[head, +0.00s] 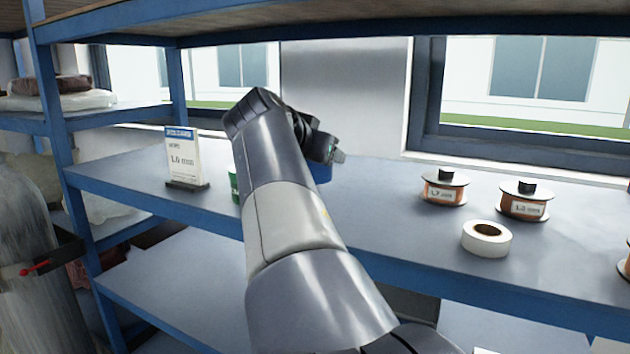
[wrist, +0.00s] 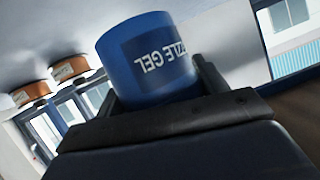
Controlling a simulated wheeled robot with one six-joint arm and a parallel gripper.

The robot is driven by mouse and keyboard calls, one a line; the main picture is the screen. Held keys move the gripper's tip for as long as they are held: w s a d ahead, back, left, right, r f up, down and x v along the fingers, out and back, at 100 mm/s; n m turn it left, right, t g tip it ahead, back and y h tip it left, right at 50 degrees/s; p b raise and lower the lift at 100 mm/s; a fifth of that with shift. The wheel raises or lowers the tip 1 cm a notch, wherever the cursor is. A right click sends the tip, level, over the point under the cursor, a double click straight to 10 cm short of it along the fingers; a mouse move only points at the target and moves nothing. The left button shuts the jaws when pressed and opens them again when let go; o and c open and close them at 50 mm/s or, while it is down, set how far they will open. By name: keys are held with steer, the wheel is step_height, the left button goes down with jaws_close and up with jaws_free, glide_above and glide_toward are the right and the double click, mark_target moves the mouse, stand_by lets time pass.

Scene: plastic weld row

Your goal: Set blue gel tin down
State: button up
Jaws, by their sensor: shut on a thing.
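The blue gel tin (wrist: 148,58) is large in the wrist view, with its dark label turned upside down there. My gripper (wrist: 158,88) is shut on it, one finger on each side. In the head view a small blue part of the tin (head: 322,174) shows below my gripper (head: 326,152), and my arm hides much of the rest. The tin is over the middle of the blue-edged shelf (head: 380,215). I cannot tell whether its base touches the shelf.
A sign (head: 184,158) stands on the shelf at left. A green item (head: 235,186) is mostly hidden behind my arm. Two wire spools (head: 444,187) (head: 524,200) and a white tape roll (head: 487,239) stand at right. Shelf between my gripper and the spools looks clear. An upper shelf (head: 380,25) hangs overhead.

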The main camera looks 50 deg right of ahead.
steer(key=shift+f, duration=3.05)
steer(key=shift+f, duration=0.15)
steer(key=o, duration=1.2)
steer(key=shift+r, duration=0.2)
steer(key=b+v, duration=0.2)
steer(key=v, duration=1)
steer(key=shift+b, duration=0.3)
